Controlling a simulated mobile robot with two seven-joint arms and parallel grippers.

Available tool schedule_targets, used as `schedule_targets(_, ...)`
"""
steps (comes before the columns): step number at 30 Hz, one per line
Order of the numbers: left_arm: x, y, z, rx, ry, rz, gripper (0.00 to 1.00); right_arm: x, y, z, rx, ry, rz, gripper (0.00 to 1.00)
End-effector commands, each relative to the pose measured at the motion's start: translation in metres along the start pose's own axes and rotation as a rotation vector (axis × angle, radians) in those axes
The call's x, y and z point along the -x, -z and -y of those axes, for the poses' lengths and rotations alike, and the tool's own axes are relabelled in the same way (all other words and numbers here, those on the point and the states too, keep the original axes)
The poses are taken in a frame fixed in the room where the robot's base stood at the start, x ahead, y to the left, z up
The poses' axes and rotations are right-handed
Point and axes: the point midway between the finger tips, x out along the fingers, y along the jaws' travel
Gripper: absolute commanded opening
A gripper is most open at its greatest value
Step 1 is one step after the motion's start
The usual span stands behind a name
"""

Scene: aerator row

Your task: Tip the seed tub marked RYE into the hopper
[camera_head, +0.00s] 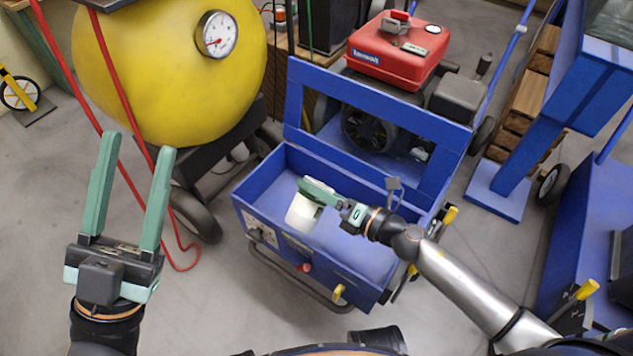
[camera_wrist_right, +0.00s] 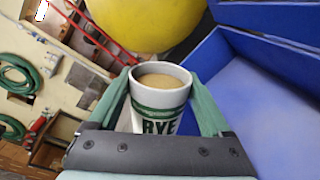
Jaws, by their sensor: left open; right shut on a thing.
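The seed tub marked RYE (camera_wrist_right: 160,97) is a white cup with a green band and green lettering. In the right wrist view it looks filled with tan seed close to the rim. My right gripper (camera_head: 318,190) is shut on the tub, which also shows in the head view (camera_head: 303,214). It holds the tub over the open blue hopper (camera_head: 360,250), toward its left part. The hopper's visible floor looks bare. My left gripper (camera_head: 130,165) is open and empty, to the left of the hopper, above the floor.
A yellow tank (camera_head: 170,70) with a gauge (camera_head: 216,34) stands behind at the left, with red hoses hanging near my left gripper. A red engine (camera_head: 398,52) sits behind the hopper. Blue machines (camera_head: 600,220) stand at the right. Grey floor is clear in front at the left.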

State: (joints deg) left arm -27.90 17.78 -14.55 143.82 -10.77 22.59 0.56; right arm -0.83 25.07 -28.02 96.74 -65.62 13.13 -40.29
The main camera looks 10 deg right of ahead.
Motion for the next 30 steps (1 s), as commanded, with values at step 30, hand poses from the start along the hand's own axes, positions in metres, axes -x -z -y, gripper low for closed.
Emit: schedule_targets(30,-0.032,0.037,0.02,-0.034,0.014,-0.028,0.5,-0.003,0.01,0.02,-1.132,-0.01,-0.121,0.18)
